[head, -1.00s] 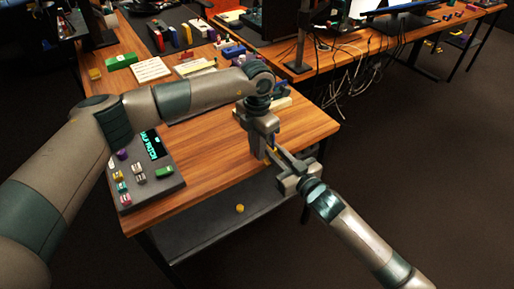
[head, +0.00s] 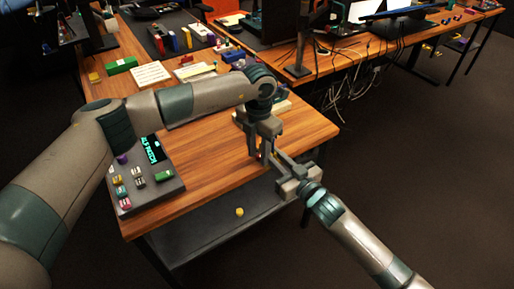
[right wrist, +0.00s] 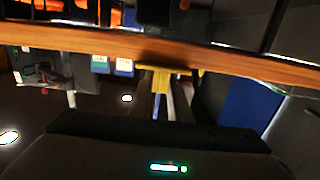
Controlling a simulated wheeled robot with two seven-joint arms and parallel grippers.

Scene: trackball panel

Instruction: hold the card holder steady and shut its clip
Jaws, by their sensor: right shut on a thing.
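The card holder (right wrist: 160,78) seems to be the small yellow thing at the table edge in the right wrist view. My right gripper (right wrist: 168,98) is shut on it from the front. In the head view only a small orange-yellow bit (head: 262,149) shows between the grippers. The clip cannot be made out. My left gripper (head: 261,154) points down over the table's front right part, its two fingers apart with a gap between them, close to the tips of my right gripper (head: 274,157). Whether the left fingers touch the holder is hidden.
A grey control panel (head: 165,188) with a lit display and coloured blocks stands on the wooden table (head: 215,150) at left. A grey shelf (head: 205,232) with a yellow knob (head: 239,212) lies below. Papers, a green box (head: 121,65) and other items fill the back.

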